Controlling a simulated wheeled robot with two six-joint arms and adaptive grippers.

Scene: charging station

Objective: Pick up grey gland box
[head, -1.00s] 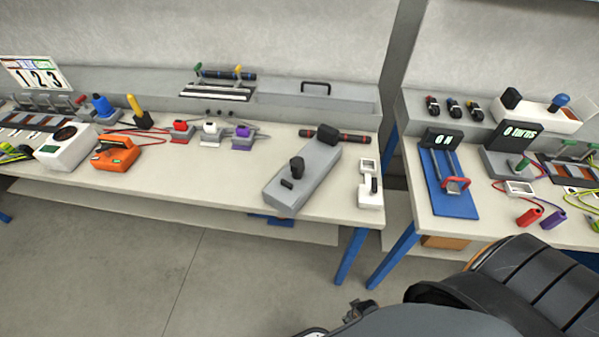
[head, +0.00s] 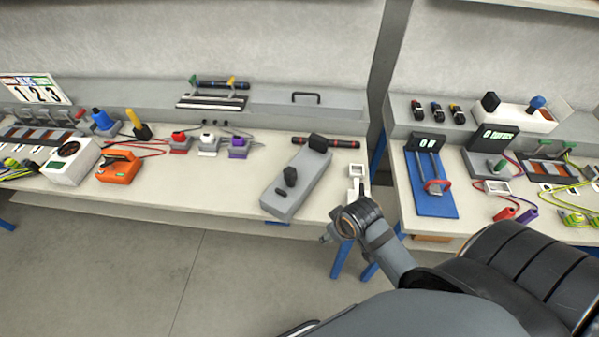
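A long grey box (head: 304,188) with black fittings on its top lies at an angle on the left table, near its right end. It is the likeliest grey gland box, though I cannot be sure of its name. My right arm comes in from the lower right, and its wrist is in front of the table's front right corner. A small tip of the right gripper (head: 328,238) shows below the table's front edge, apart from the grey box. Its fingers are too hidden to tell their state. My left gripper is not in view.
A red-and-black rod (head: 338,143) lies behind the grey box. A white fixture (head: 356,180) stands to its right, partly behind my arm. An orange device (head: 118,167) is at left. The table front between it and the grey box is clear. A gap separates the right table (head: 405,190).

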